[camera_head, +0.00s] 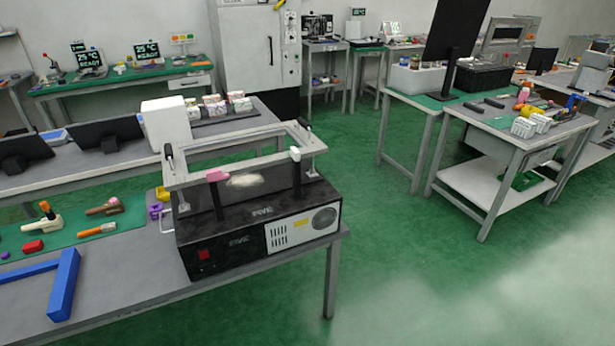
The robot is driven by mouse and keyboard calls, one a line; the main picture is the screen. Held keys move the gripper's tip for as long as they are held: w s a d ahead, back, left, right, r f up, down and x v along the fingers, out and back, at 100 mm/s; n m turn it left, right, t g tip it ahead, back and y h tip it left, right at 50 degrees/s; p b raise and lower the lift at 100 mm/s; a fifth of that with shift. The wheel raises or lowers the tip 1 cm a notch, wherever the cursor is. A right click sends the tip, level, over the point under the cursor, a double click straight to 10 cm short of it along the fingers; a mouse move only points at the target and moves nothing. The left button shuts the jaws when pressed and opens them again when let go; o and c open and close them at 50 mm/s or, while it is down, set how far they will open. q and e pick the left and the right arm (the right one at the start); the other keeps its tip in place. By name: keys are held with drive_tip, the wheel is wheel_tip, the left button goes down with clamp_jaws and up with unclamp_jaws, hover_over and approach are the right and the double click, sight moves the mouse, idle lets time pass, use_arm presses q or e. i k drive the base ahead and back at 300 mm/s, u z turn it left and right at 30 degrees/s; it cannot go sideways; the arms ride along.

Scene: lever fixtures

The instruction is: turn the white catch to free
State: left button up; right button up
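A black machine (225,245) with a raised pale open frame (235,140) stands on the near grey table. At the frame's front right corner is a dark upright lever with a white tip (295,154), which looks like the white catch. A similar dark lever with a pink tip (217,175) is at the front left and leans a little. Two dark-handled pieces are at the frame's left end (168,152) and back right (305,123). A pale lump (245,180) lies inside under the frame. Neither of my grippers is in view.
Left of the machine are a purple item (156,211), a green mat (70,228) with small tools and a blue angled bar (66,285). A white box (166,124) stands behind it. Green floor (440,270) is clear to the right, before another table (515,130).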

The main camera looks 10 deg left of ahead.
sight(294, 152)
drive_tip(key=z, duration=1)
drive_tip(key=i, duration=1.95)
drive_tip(key=u, duration=0.25)
